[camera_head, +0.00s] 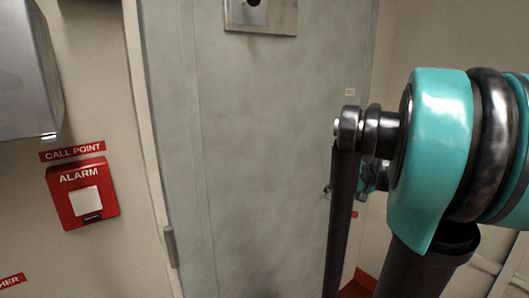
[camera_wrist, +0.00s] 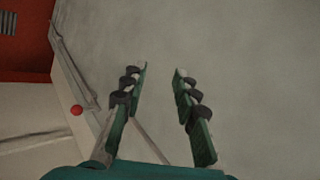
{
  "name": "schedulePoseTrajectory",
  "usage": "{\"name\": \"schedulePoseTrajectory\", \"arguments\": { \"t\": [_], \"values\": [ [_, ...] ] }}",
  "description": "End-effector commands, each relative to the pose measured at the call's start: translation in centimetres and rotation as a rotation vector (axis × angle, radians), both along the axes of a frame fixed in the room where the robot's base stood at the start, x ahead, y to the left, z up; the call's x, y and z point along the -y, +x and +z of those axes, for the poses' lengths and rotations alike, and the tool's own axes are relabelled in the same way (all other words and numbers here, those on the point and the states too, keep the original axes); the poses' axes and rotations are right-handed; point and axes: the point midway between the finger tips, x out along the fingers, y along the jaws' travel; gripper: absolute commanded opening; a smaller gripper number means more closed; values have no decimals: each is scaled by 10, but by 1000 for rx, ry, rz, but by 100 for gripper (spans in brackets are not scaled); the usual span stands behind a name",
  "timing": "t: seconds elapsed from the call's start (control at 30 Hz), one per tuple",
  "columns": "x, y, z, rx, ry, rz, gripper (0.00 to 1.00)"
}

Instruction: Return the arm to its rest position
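My arm (camera_head: 440,150), teal and black, fills the right side of the head view in front of a grey-green door. My gripper (camera_wrist: 159,72) shows in the wrist view with its two green-padded fingers apart and nothing between them. Beyond the fingertips is a plain grey surface. In the head view the gripper is mostly hidden behind my own arm links.
The grey-green door (camera_head: 265,150) stands ahead, with a metal plate (camera_head: 261,15) at its top. A red alarm call point (camera_head: 82,193) and a grey metal box (camera_head: 25,75) are on the left wall. A red dot (camera_wrist: 77,110) shows in the wrist view.

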Motion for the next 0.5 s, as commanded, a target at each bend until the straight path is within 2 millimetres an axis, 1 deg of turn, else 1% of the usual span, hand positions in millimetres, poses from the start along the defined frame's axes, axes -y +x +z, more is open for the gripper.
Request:
{"name": "schedulePoseTrajectory", "arguments": {
  "t": [0.03,0.07,0.1,0.17,0.2,0.3,0.33,0.4,0.5],
  "values": [
    [-18,-18,-28,-18,-73,47,30],
    [-25,-29,-43,-27,-121,70,30],
    [-32,-44,-64,-39,-185,102,30],
    [-41,-66,-92,-48,-283,151,30],
    [-44,-81,-109,-51,-348,183,30],
    [-47,-115,-145,-47,-500,258,30],
    [-47,-123,-154,-43,-540,279,30],
    [-45,-141,-170,-34,-624,318,30],
    [-41,-157,-184,-21,-707,358,30]
  ]
}}
